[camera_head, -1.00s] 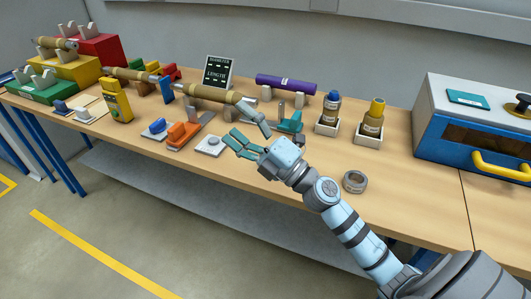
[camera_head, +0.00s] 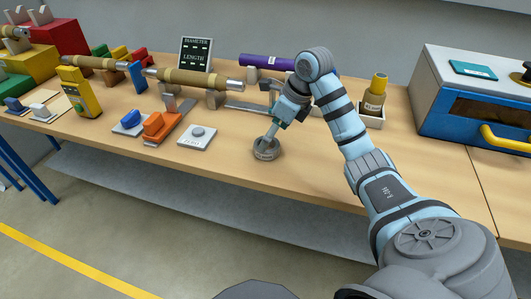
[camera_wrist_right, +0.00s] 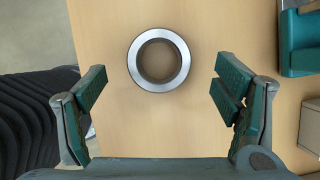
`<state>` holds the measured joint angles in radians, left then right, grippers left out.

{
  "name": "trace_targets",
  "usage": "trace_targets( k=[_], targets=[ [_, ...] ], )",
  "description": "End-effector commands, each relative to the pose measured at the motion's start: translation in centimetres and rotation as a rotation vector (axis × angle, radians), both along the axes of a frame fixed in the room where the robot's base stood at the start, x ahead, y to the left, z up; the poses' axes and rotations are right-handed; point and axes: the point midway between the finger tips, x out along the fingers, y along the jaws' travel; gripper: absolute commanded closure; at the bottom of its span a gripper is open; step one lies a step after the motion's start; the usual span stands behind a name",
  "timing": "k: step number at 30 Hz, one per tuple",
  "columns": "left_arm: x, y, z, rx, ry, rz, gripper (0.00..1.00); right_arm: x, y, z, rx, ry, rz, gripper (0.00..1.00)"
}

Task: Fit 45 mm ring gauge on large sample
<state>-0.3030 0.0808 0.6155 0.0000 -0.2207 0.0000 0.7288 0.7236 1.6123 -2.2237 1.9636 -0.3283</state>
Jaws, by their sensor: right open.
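A grey metal ring gauge (camera_head: 266,154) lies flat on the table near its front edge; its size marking is not readable. In the wrist view the ring (camera_wrist_right: 158,60) lies beyond and between my right fingertips, untouched. My right gripper (camera_wrist_right: 160,85) is open and empty; in the head view it (camera_head: 273,130) points down over the ring. A tan sample with metal ends (camera_head: 195,79), probably the large one, rests horizontally on supports behind and to the left. A similar tan sample (camera_head: 97,63) lies further left. My left gripper is not in view.
A teal fixture (camera_wrist_right: 300,40) is near my gripper.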

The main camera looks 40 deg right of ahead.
Motion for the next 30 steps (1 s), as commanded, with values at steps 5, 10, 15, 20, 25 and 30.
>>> trace_targets(
  k=[5,10,15,20,25,30],
  targets=[
    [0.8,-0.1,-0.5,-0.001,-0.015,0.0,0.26,1.2,0.6,-3.2,0.003,0.002,0.002,0.17],
    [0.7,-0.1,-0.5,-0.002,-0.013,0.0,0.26,1.4,0.7,-3.7,0.001,0.0,0.004,0.17],
    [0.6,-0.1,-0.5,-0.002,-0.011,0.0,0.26,1.4,0.7,-3.7,0.001,0.0,0.003,0.31],
    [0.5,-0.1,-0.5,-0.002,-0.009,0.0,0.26,1.4,0.7,-3.7,0.001,0.0,0.003,0.57],
    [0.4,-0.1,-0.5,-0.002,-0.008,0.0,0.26,1.4,0.7,-3.6,0.001,0.0,0.003,0.73],
    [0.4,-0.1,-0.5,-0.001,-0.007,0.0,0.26,1.4,0.7,-3.5,0.001,0.0,0.003,0.73]
  ],
)
